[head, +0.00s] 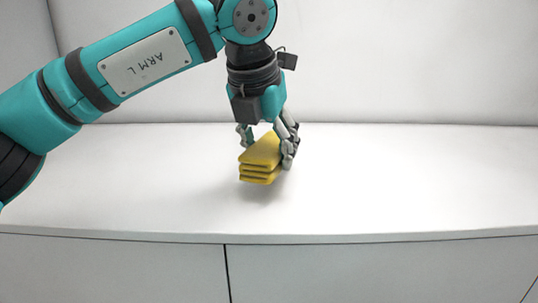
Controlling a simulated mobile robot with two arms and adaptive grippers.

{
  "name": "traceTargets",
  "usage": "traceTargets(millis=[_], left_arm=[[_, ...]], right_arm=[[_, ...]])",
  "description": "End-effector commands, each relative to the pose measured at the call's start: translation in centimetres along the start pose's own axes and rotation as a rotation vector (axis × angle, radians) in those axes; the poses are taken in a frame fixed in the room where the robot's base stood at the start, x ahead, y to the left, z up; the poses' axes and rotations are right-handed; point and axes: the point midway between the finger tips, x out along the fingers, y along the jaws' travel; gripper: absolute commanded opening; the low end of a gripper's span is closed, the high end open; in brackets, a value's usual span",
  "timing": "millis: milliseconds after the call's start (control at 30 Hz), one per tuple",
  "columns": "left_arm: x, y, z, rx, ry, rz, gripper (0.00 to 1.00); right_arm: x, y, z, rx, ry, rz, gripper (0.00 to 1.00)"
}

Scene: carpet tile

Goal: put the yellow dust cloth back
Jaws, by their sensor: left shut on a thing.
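The yellow dust cloth (260,160) is a folded, layered stack near the middle of the head view. My left gripper (267,143) comes down from above and is shut on the cloth, with a finger on each side of it. The right finger shows clearly along the cloth's right side; the left finger is partly hidden behind the cloth. A soft shadow lies below the cloth on the white surface; I cannot tell for sure whether the cloth touches it. My right gripper is not in view.
The white countertop (400,190) is bare to both sides of the cloth. A pale wall (420,60) rises behind it. The counter's front edge runs across the picture, with white cabinet fronts (380,270) below.

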Motion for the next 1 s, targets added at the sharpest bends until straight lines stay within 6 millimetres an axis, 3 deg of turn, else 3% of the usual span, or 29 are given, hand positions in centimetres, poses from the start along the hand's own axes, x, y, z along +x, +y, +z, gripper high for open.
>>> traceTargets(millis=[200,633,667,700,833,1000], left_arm=[[2.6,-0.1,-1.3,0.003,0.002,-0.001,0.26],[3.4,-0.1,-1.7,0.002,0.001,-0.001,0.26],[3.4,-0.1,-1.6,0.002,0.001,-0.001,0.53],[3.3,-0.1,-1.6,0.002,0.001,-0.001,0.58],[3.3,-0.1,-1.6,0.002,0.001,-0.001,0.75],[3.3,-0.1,-1.6,0.002,0.001,-0.001,0.75]], right_arm=[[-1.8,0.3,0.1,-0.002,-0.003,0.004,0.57],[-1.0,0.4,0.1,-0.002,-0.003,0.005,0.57],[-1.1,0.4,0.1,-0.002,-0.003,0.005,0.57],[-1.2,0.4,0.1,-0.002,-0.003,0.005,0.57],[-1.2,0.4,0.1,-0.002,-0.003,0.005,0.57],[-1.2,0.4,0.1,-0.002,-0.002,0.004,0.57]])
